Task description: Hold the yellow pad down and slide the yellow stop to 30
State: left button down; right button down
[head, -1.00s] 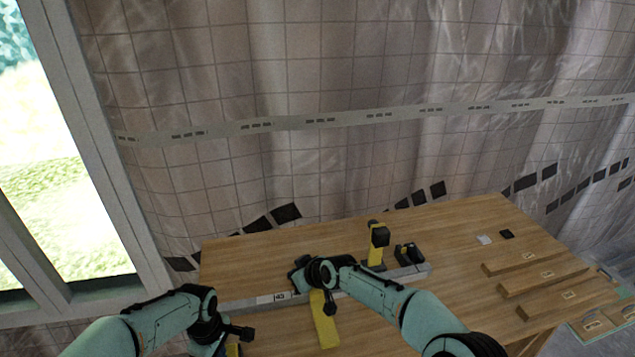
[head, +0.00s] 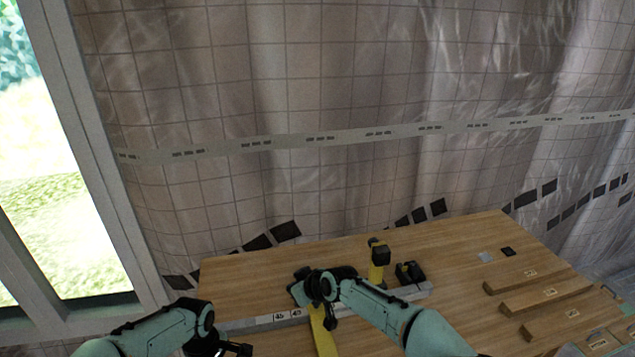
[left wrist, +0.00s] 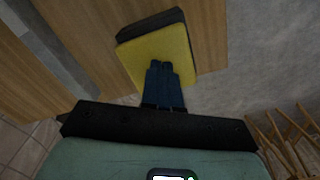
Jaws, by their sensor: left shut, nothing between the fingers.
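The yellow pad (left wrist: 160,52), a square with a dark edge, fills the upper middle of the left wrist view. My left gripper (left wrist: 160,68) is shut and empty, its fingertips over the pad; whether they touch it is unclear. In the head view my left gripper (head: 242,349) is at the bottom edge, and the pad is not discernible. A long yellow piece, seemingly the stop (head: 323,336), runs forward from the grey rail (head: 240,325). My right gripper (head: 330,322) is at this piece near the rail; its arm hides part, and its jaws are unclear.
Small number labels (head: 287,315) sit on the rail, hard to read. A yellow upright tool with a black top (head: 377,264) and a black object (head: 409,272) stand behind the right arm. Several wooden strips (head: 525,280) lie at right. The back of the wooden table (head: 260,265) is clear.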

pick_arm(q)
notch_tip(320, 180, up, 7)
dwell(1.0)
